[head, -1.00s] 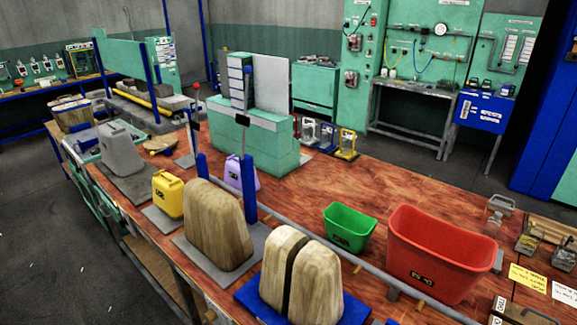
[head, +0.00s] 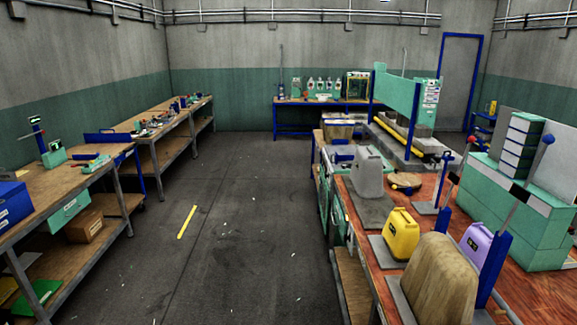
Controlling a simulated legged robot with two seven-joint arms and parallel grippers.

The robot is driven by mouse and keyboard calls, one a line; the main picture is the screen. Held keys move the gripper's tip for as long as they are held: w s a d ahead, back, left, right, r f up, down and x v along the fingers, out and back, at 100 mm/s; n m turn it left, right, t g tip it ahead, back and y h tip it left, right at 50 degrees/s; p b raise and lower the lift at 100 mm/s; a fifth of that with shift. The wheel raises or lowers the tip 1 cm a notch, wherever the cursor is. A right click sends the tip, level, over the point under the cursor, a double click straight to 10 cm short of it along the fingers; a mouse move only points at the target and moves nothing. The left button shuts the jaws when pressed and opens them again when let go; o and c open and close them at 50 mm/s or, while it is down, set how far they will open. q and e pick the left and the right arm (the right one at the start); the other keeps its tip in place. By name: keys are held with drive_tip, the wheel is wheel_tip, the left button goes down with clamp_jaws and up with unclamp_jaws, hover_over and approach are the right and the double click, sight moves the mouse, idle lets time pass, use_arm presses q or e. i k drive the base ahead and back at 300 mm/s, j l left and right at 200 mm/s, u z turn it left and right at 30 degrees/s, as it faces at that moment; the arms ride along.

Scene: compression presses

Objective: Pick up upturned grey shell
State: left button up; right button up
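A grey shell-like block (head: 368,172) stands on a grey plate (head: 372,209) on the red-brown table at the right of the head view. It is narrower at the top; I cannot tell whether this is the upturned grey shell of the task. Neither of my grippers is in view.
A yellow container (head: 400,234), a large wooden block (head: 438,282) and a purple container (head: 475,246) stand nearer on the same table. A green press (head: 520,210) is at the right. Workbenches (head: 70,190) line the left wall. The dark floor aisle (head: 235,240) between is open.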

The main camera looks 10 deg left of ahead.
sight(366, 175)
drive_tip(key=i+j+u, duration=0.1)
drive_tip(key=i+u, duration=0.4)
drive_tip(key=i, duration=4.15)
drive_tip(key=i+z, duration=0.3)
drive_tip(key=i, duration=0.15)
drive_tip(key=i+j+z, duration=0.25)
drive_tip(key=i, duration=0.2)
drive_tip(key=i+j+z, duration=0.3)
drive_tip(key=i, duration=0.15)
drive_tip(key=i+j+z, duration=0.25)
drive_tip(key=i, duration=0.2)
